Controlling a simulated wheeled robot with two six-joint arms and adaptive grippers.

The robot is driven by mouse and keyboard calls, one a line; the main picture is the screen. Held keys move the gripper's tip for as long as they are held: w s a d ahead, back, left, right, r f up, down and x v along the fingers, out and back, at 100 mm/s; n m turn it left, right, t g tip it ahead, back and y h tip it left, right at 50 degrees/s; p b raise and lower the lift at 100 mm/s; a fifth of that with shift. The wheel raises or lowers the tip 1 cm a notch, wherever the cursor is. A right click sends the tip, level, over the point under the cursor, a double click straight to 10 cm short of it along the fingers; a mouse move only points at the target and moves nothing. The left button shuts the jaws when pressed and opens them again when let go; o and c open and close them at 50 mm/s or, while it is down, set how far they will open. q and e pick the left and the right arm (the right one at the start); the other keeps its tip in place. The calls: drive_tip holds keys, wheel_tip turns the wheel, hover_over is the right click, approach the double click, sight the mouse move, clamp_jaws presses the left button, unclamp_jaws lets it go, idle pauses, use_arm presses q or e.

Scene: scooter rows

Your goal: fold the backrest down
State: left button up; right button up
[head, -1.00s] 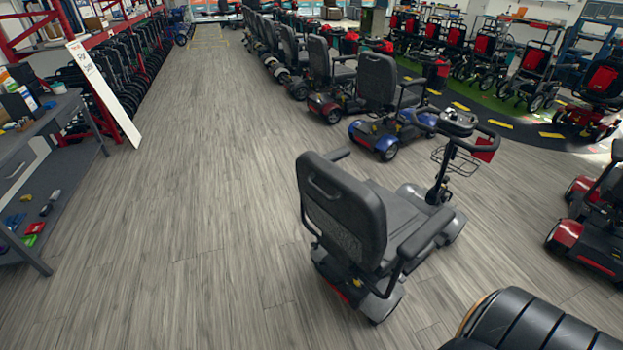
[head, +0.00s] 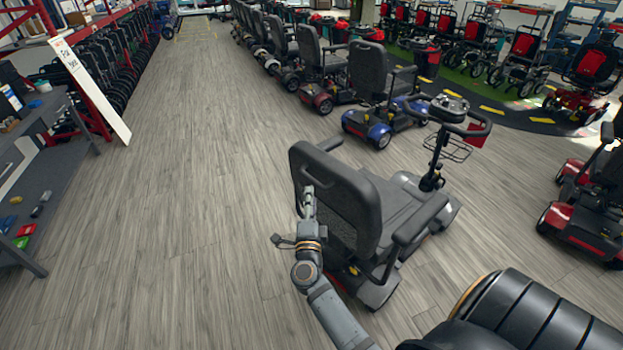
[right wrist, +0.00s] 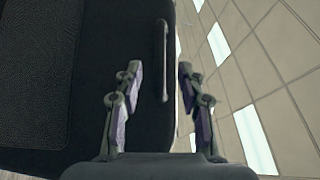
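The mobility scooter's backrest (head: 345,195) stands upright above its dark seat (head: 395,200). My right gripper (head: 308,196) has come up behind the backrest, at the left part of its rear face. In the right wrist view, the backrest (right wrist: 95,75) fills the left half. A dark handle bar (right wrist: 163,60) on its back lies ahead, in line with the gap between the fingers. The right gripper's fingers (right wrist: 158,85) are apart and hold nothing; I cannot tell whether they touch the bar. My left gripper is not in view.
The armrest (head: 420,218) and tiller (head: 448,112) are on the scooter's far right side. A blue scooter (head: 385,110) stands behind it and a red scooter (head: 585,210) to the right. The floor (head: 200,200) to the left is clear, up to a grey workbench (head: 45,170).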

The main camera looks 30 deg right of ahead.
sight(311, 177)
drive_tip(key=x, duration=0.8)
drive_tip(key=shift+w+p, duration=0.1)
drive_tip(key=shift+p, duration=0.25)
clamp_jaws()
